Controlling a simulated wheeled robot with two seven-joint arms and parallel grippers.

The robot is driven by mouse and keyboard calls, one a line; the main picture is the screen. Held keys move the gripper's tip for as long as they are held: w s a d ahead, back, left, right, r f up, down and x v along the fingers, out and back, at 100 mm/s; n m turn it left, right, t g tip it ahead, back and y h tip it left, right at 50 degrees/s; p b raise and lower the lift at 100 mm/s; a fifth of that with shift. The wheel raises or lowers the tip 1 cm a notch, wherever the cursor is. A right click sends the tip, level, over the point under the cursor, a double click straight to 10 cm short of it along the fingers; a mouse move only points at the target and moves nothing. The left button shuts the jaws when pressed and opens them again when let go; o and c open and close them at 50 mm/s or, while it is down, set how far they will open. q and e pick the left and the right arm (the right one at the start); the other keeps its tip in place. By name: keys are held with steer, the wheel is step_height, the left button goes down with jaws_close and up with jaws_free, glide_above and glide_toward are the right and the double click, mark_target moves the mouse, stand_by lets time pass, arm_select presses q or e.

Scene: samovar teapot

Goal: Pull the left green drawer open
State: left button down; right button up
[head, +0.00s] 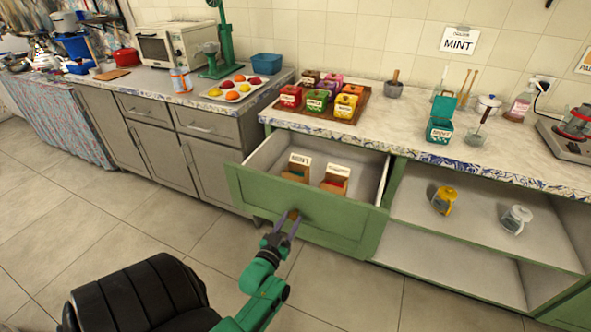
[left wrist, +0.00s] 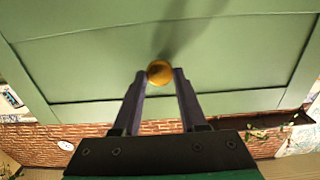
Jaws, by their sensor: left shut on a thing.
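The left green drawer (head: 334,226) stands pulled out from under the counter, with its inside in view. Two small boxes with white labels stand in it, a left one (head: 297,167) marked MINT and a right one (head: 336,180). My left gripper (head: 291,220) is at the drawer front, shut on the round wooden knob (head: 293,214). In the left wrist view the knob (left wrist: 159,72) sits between the fingertips (left wrist: 159,78) against the green front. My right gripper is not in view.
A tray of colourful tins (head: 345,111) stands on the counter above the drawer. Open green shelves to the right hold a yellow jug (head: 443,201) and a white jug (head: 516,219).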

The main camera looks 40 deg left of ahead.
arm_select(q)
steer(key=p+v, duration=0.2)
steer(key=v, duration=0.5)
steer(key=shift+s, duration=0.1)
steer(key=shift+c, duration=2.3)
jaws_free()
steer(key=v, duration=1.4)
steer(key=shift+s+d, duration=0.2)
steer(key=shift+f, duration=0.1)
